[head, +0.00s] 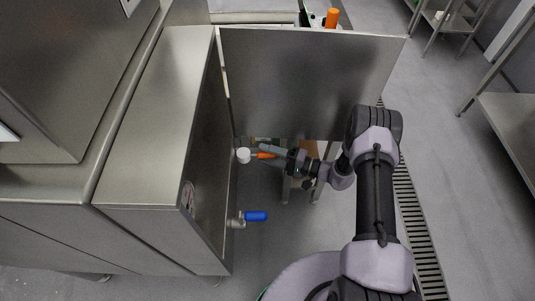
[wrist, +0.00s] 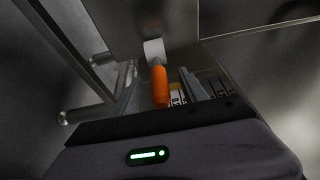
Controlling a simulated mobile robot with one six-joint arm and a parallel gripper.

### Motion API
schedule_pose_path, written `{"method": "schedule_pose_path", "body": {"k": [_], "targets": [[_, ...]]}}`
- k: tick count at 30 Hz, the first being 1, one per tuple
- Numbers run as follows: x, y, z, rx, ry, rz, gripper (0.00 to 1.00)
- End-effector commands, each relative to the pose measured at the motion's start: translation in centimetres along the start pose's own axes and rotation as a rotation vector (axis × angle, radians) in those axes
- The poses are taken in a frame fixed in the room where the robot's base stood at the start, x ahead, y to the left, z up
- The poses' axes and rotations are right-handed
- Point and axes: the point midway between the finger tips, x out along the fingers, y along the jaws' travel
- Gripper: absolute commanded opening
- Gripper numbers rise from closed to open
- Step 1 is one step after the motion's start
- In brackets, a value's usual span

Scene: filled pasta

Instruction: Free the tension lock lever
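The tension lock lever is an orange handle (head: 265,155) on a white round hub (head: 244,155), below the upright steel panel. In the wrist view the orange handle (wrist: 160,88) points from the white hub (wrist: 154,50) toward my gripper. My gripper (head: 263,152) is at the handle, coming from the right. In the wrist view my gripper (wrist: 158,72) has its fingers apart, one on each side of the handle. Gaps show on both sides, so it does not appear clamped. The handle's near end sits close to my gripper body.
A large steel panel (head: 305,80) stands just above my gripper. A steel cabinet (head: 160,120) is at left, with a blue-handled valve (head: 256,216) below the lever. A floor drain grate (head: 420,230) runs at right. Open floor (head: 450,130) lies beyond it.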

Motion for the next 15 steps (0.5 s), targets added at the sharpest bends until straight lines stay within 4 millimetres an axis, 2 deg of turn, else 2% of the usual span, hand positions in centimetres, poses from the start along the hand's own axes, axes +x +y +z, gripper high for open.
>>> {"method": "schedule_pose_path", "body": {"k": [9,15], "targets": [[-0.2,0.0,0.0,0.0,0.001,0.0,0.55],[-3.4,0.0,-0.1,-0.001,0.003,0.0,0.55]]}}
